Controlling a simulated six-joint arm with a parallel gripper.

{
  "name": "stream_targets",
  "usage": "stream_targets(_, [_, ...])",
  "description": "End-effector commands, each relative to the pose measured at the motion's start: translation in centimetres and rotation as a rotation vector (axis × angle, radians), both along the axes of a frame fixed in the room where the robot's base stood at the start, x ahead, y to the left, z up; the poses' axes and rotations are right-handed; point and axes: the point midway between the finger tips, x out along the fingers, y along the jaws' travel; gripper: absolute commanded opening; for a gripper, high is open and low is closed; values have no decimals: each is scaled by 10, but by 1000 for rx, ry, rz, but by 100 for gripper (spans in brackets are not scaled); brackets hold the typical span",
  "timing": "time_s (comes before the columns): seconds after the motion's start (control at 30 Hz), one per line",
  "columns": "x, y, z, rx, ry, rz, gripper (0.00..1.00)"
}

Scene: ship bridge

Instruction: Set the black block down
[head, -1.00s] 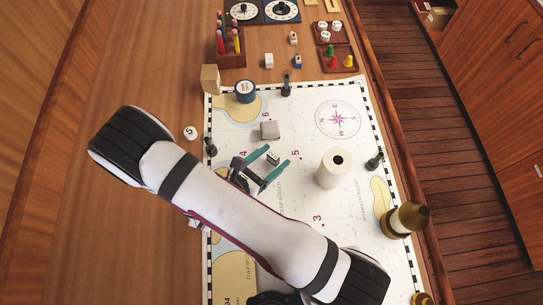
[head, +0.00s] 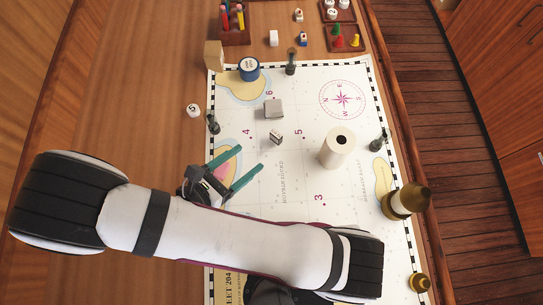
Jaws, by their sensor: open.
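A small block (head: 275,136), dark with a pale marked face, rests on the white chart (head: 300,225) between the printed numbers 4 and 5. It is the likeliest black block, though its colours are hard to make out at this size. My gripper (head: 250,157) is open and empty, with its two green fingers pointing toward the block from the lower left. The fingertips are clear of the block.
A grey block (head: 273,108) lies just beyond the small block. A white cylinder (head: 339,147) with a dark hole stands to the right. Dark pieces (head: 213,122) and a brass object (head: 406,200) stand near the chart's edges.

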Motion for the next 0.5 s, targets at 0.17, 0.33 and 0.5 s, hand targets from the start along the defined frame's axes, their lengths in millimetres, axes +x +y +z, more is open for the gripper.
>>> stream_targets(0.17, [-1,-60,51,268,-108,-529,69])
stream_targets(0.33, [-53,-127,110,723,-379,-1483,69])
stream_targets(0.5, [-89,-123,144,1120,-658,-2227,69])
